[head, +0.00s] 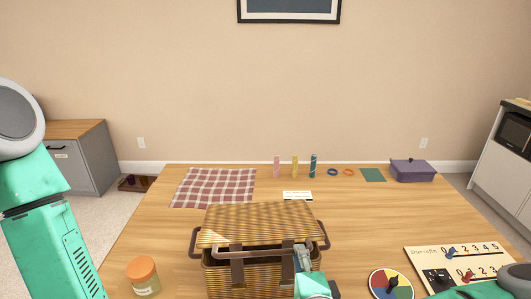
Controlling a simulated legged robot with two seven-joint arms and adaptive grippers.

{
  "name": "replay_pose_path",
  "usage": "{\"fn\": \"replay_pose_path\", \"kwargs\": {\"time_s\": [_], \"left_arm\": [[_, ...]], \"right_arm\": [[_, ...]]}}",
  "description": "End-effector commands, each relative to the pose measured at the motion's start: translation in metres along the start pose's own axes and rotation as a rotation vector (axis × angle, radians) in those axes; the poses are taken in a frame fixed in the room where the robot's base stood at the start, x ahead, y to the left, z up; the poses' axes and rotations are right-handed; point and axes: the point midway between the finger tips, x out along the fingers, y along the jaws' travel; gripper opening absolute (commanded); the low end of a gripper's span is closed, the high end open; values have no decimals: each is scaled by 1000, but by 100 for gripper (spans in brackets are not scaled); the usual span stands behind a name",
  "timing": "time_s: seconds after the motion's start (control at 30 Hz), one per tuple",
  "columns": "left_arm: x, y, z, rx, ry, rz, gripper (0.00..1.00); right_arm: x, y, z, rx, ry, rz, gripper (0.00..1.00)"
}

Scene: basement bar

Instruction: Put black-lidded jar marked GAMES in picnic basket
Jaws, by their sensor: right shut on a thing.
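The wicker picnic basket (222,276) stands at the front middle of the table. Its woven lid (262,218) covers the top, and brown handles and straps run around it. My right gripper (303,252) is at the basket's front right, by the lid's front edge. It is shut on part of the basket there; whether lid edge, strap or handle I cannot tell. I see no black-lidded jar marked GAMES. An orange-lidded jar (144,277) stands left of the basket. My left arm shows at the left edge; its gripper is out of view.
A checked cloth (213,187), a white card (297,195), several small tubes, rings, a green square (373,175) and a purple lidded box (412,171) lie at the back. A colored spinner (391,285) and number board (462,262) are at the front right.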

Motion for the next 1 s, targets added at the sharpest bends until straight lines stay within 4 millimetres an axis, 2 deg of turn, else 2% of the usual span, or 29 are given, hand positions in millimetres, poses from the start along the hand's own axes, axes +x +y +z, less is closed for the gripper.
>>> {"fn": "replay_pose_path", "kwargs": {"time_s": [0.03,0.43,0.87,1.0], "left_arm": [[0,0,0,0,0,0,25],[0,0,-1,0,0,0,25],[0,0,0,0,1,0,25],[0,0,0,0,0,0,25]], "right_arm": [[2,-8,0,2,-1,4,0],[11,-44,0,1,1,81,0],[12,-49,0,-1,0,96,0],[17,-59,0,-1,1,111,0]]}}
